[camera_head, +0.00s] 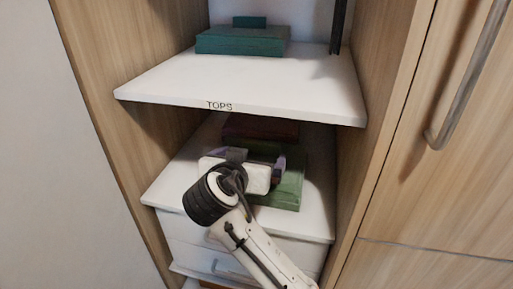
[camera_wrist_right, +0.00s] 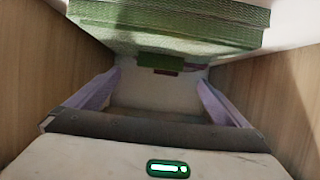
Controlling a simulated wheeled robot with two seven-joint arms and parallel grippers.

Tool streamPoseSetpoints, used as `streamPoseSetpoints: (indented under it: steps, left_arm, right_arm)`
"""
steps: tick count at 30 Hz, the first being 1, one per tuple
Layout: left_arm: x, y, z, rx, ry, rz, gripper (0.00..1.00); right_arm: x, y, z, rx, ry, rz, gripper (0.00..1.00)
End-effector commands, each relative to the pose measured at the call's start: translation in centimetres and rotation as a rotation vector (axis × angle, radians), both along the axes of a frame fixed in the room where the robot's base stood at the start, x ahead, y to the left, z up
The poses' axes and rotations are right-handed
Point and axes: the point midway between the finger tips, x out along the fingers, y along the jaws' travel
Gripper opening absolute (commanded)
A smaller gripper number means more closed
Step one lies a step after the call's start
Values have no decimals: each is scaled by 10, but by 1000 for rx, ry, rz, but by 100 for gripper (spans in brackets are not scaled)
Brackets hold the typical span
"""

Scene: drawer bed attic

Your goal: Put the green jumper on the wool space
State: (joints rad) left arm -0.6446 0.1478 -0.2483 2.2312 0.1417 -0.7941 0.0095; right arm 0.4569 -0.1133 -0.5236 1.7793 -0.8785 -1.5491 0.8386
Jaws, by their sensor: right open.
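A folded green jumper (camera_head: 289,188) lies on the white shelf below the TOPS shelf. My right gripper (camera_head: 257,162) is over this lower shelf and hides part of the jumper. In the right wrist view the green jumper (camera_wrist_right: 165,25) fills the top, beyond my open right gripper (camera_wrist_right: 157,78); nothing shows held between its fingers. I cannot tell whether the fingers touch the jumper. A small green tag-like piece (camera_wrist_right: 160,60) shows beneath its edge. No label reading wool is visible. My left gripper is out of view.
The upper shelf (camera_head: 160,88), marked TOPS, holds a folded teal garment (camera_head: 243,41) and overhangs the lower shelf (camera_head: 168,187). A dark red folded item (camera_head: 260,128) lies behind the jumper. Wooden side walls close in the shelves. White drawers (camera_head: 185,229) sit below; a handled door (camera_head: 440,130) is right.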

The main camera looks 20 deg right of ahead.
Motion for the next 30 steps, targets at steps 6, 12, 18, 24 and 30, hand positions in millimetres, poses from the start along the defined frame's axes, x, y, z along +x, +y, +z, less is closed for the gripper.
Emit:
streamPoseSetpoints:
  steps: [6, 12, 18, 24, 30]
  left_arm:
    - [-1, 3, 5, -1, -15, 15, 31]
    - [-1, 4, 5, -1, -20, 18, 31]
    - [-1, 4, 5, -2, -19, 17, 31]
    - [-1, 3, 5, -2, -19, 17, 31]
    - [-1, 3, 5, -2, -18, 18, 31]
  right_arm:
    - [-20, 14, 11, 2, 0, 1, 100]
    - [-24, 16, 12, -1, -1, 0, 100]
    - [-23, 16, 12, -1, -1, 0, 100]
    - [-23, 16, 12, -1, -1, 0, 100]
    - [-23, 15, 12, -1, -1, 0, 100]
